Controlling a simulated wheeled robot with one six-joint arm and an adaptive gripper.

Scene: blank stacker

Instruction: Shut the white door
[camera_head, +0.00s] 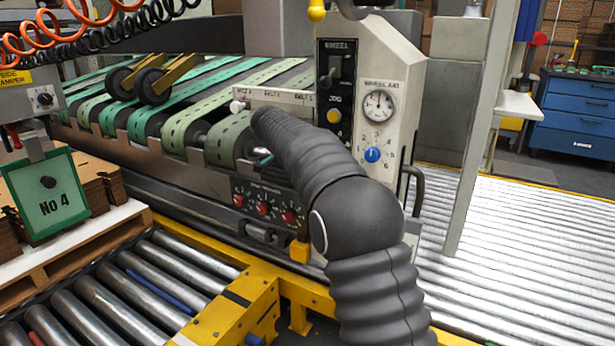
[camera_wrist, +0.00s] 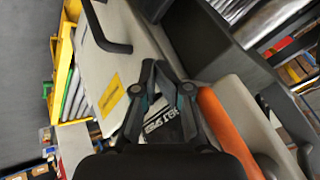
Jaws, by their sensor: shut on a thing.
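A white panel with a black bar handle and a yellow label (camera_wrist: 112,98) fills the left middle of the wrist view; it looks like the white door. In the head view the white machine front (camera_head: 398,60) carries a gauge and a blue knob, with a black handle at its right edge. My gripper (camera_wrist: 160,72) has its fingers close together over a white lettered strip (camera_wrist: 160,122). This strip, marked for the belts, also shows in the head view (camera_head: 285,97). The gripped part is mostly hidden between the fingers. In the head view my dark arm hides the gripper.
Green conveyor belts (camera_head: 185,118) lie behind the arm. Red dials (camera_head: 263,209) sit below it. A yellow frame (camera_head: 240,305) and rollers (camera_head: 140,290) are in front. A roller floor (camera_head: 520,230) lies right, past a pale post (camera_head: 475,150). An orange bar (camera_wrist: 225,125) is beside the gripper.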

